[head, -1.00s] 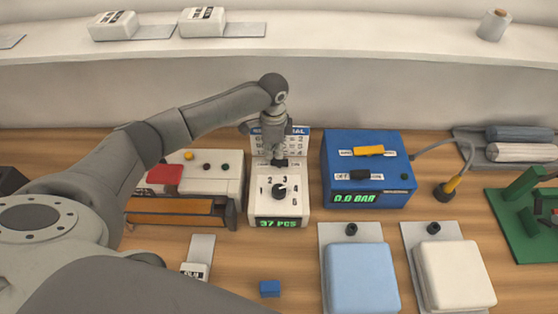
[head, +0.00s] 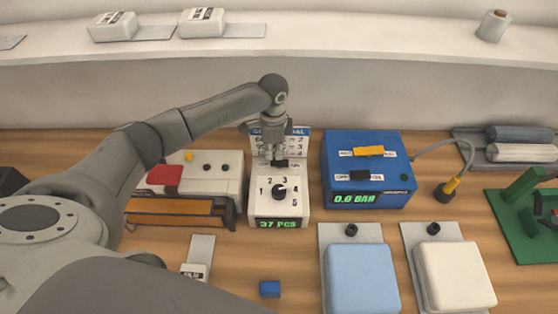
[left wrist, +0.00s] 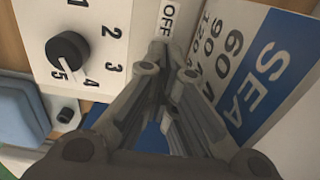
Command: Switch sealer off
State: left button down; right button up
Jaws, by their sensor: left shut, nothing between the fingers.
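A white box (head: 264,211) with a numbered dial (head: 279,191) and a green "37 PCS" display stands at mid-table. A card with "SEAL" lettering (head: 299,135) stands behind it. A small dark switch part (head: 281,163) shows at the box's upper edge. My left gripper (head: 277,158) points down over this part, shut and empty. In the left wrist view its fingertips (left wrist: 168,58) are close to an "OFF" label (left wrist: 168,18); the switch is mostly hidden there, and I cannot tell its position or whether they touch. My right gripper is out of view.
A white machine (head: 222,172) with a red part and orange bar stands left of the box. A blue box (head: 335,164) reading "0.0 BAR" stands right. Blue (head: 361,277) and white (head: 453,273) pads lie in front. A small blue block (head: 269,289) lies near the front.

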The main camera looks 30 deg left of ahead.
aim_at(274, 161)
pick_arm(q)
jog(key=shift+f, duration=0.35)
jog(key=shift+f+b, duration=0.4)
jog(key=shift+f, duration=0.15)
dwell(0.4)
jog(key=shift+s, duration=0.1)
notch_tip(274, 161, up, 2)
jog(key=p, duration=0.2)
jog(key=shift+r+p, duration=0.2)
jog(key=shift+p, duration=0.2)
notch_tip(274, 161, up, 5)
jog(key=p, duration=0.4)
jog(key=shift+f, duration=0.15)
jog(key=shift+f, duration=0.1)
